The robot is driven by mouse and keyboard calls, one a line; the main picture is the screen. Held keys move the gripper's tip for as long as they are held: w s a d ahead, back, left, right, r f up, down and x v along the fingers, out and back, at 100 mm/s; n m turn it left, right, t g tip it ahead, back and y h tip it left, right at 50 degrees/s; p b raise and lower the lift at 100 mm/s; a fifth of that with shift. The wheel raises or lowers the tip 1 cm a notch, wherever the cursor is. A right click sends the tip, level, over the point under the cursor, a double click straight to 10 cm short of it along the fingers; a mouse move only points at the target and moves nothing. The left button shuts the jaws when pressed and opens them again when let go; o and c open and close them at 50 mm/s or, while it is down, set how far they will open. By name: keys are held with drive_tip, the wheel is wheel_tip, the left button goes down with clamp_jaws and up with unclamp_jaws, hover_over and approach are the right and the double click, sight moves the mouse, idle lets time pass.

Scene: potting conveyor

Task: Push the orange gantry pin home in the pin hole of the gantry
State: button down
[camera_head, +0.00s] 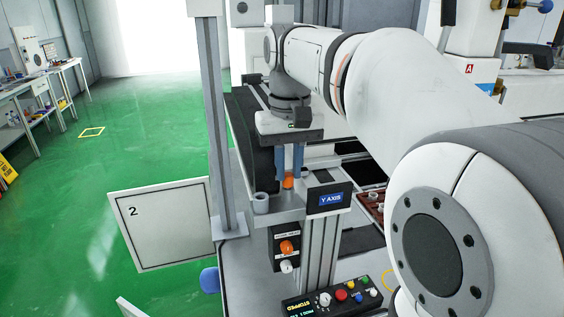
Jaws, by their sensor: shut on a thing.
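My gripper (289,160) points straight down above the gantry bracket, its two blue-grey fingers shut on the orange gantry pin (288,182). Only the pin's orange lower part shows below the fingertips. The gantry (311,236) carries a blue "Y AXIS" label (331,199) on its front, just right of the pin. The pin looks close to the gantry's upper ledge. I cannot make out the pin hole, or tell whether the pin's tip is in it.
A small grey cup-like part (261,203) stands left of the pin. A tall grey post (216,130) rises at the left. A control box with an orange knob (287,247) and a button panel (332,298) sit below. A white panel marked 2 (163,228) is at the left.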

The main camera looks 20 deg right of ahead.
sight(289, 175)
drive_tip(key=shift+f, duration=0.25)
drive_tip(key=c, duration=1.2)
unclamp_jaws()
drive_tip(key=shift+c, duration=0.2)
drive_tip(key=shift+r, duration=0.1)
wheel_tip(289, 175, up, 8)
drive_tip(key=shift+f, duration=0.15)
drive_tip(key=s+f+t, duration=0.1)
drive_tip(key=s+f, duration=0.6)
drive_tip(key=f, duration=0.5)
drive_tip(key=s+f+t, duration=0.2)
drive_tip(key=s+f, duration=0.4)
drive_tip(key=f, duration=0.6)
drive_tip(key=shift+s+f, duration=0.15)
drive_tip(key=shift+s, duration=0.25)
